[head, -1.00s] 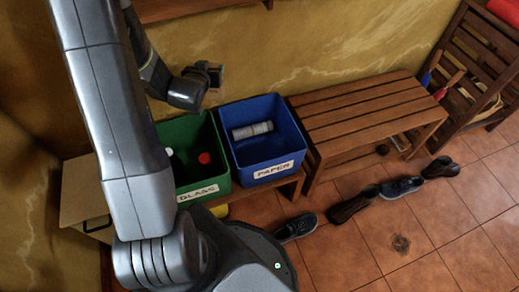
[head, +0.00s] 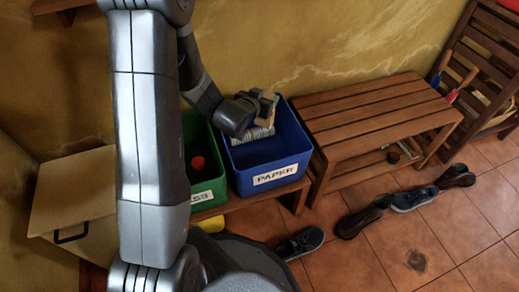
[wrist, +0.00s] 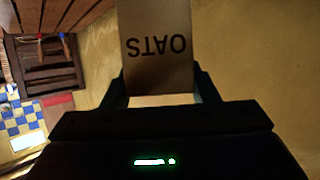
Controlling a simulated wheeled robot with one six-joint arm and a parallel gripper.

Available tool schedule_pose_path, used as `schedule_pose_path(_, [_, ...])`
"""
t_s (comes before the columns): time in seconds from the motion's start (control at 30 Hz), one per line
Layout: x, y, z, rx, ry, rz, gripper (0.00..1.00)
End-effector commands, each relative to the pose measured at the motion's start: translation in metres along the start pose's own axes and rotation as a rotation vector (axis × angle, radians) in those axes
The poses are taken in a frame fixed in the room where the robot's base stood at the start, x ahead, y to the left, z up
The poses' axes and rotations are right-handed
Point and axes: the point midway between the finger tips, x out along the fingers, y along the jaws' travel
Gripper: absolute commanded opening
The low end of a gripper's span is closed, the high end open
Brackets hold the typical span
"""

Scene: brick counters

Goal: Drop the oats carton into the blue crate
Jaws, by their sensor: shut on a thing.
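The oats carton (wrist: 155,60) is tan, with dark OATS lettering upside down in the wrist view. My gripper (wrist: 158,88) is shut on it, one finger at each side. In the head view my gripper (head: 258,97) is over the back part of the blue crate (head: 290,138), with the carton (head: 266,112) at its end. The blue crate has a PAPER label on its front. A pale rolled item (head: 258,133) inside it is partly hidden by the gripper. How far the carton is above the crate floor is hard to tell.
A green crate (head: 205,185) with a red-capped thing (head: 198,162) stands left of the blue crate, partly behind my arm. A slatted bench (head: 375,115) stands right of it. Several shoes (head: 415,199) lie on the tiles. A tan box (head: 75,195) is at left.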

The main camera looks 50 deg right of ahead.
Motion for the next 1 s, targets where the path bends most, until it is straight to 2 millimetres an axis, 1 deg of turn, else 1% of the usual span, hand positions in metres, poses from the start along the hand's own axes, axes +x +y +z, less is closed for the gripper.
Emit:
schedule_pose_path(0.17, [0.006, 0.000, 0.014, -0.001, -0.002, 0.000, 0.21])
schedule_pose_path(0.5, [0.020, 0.000, 0.050, -0.001, -0.002, -0.001, 0.21])
schedule_pose_path(0.63, [0.022, -0.001, 0.054, -0.001, -0.001, -0.001, 0.21])
schedule_pose_path(0.87, [0.022, -0.001, 0.053, -0.001, 0.000, -0.001, 0.21])
schedule_pose_path(0.9, [0.022, -0.001, 0.053, -0.001, 0.000, -0.001, 0.59])
schedule_pose_path(0.97, [0.022, -0.001, 0.053, -0.001, 0.000, -0.001, 0.71])
schedule_pose_path(1.0, [0.022, 0.000, 0.053, -0.001, 0.000, -0.001, 0.79])
